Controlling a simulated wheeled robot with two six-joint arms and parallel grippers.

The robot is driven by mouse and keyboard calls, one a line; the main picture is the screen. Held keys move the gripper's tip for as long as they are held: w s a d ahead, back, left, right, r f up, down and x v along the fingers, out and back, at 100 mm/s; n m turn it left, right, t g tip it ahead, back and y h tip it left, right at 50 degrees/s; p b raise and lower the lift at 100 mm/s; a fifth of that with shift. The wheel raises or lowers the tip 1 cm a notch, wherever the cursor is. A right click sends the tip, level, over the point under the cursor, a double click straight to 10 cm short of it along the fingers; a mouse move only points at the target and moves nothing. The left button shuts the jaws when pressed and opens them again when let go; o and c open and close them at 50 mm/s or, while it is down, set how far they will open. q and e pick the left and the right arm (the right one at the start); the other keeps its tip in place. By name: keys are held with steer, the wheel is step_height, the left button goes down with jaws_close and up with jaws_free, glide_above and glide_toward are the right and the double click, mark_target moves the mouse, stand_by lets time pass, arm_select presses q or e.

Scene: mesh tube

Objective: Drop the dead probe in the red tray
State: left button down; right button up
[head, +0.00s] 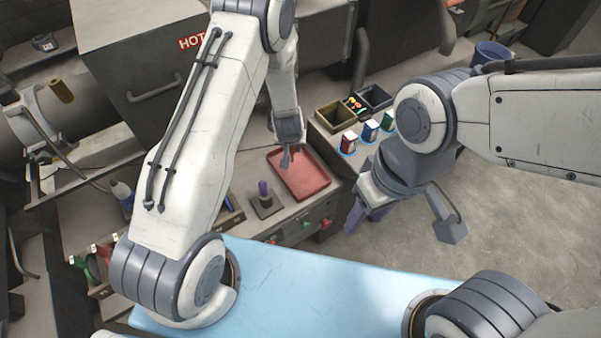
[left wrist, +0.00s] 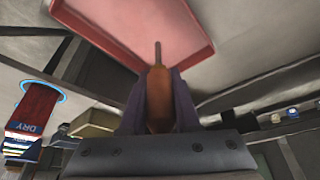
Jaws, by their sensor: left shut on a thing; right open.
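The red tray (head: 299,175) lies on the grey bench in the head view; it also fills the top of the left wrist view (left wrist: 105,28). My left gripper (head: 287,160) hangs above the tray's left part. In the left wrist view its purple-grey fingers are shut on an orange-brown probe (left wrist: 159,92) with a thin dark tip pointing toward the tray. The probe is hardly visible in the head view. My right gripper (head: 403,220) is open and empty, its fingers wide apart, to the right of the bench and over the floor.
A purple-handled tool (head: 263,189) stands in a dark block left of the tray. Small red, blue and green boxes (head: 371,131) stand right of the tray, near open bins (head: 335,119). A grey cabinet marked HOT (head: 135,55) is behind. A blue surface (head: 300,290) is in front.

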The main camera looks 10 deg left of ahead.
mark_target(293, 167)
arm_select(q)
step_height(293, 167, down, 3)
steer(key=shift+f+b, duration=0.15)
steer(key=shift+b, duration=1.05)
arm_select(e)
step_height(293, 167, down, 3)
steer(key=shift+f, duration=0.15)
arm_select(q)
steer(key=c, duration=0.6)
jaws_free()
steer(key=shift+o, duration=0.2)
steer(key=shift+s+r, duration=0.15)
steer(key=shift+r, duration=0.3)
steer(key=p+v, duration=0.2)
steer(key=v, duration=0.7)
steer(key=shift+s+d+r, duration=0.1)
steer(key=shift+s+r, duration=0.05)
steer(key=shift+r, duration=0.15)
arm_select(e)
steer(key=shift+r, duration=0.95)
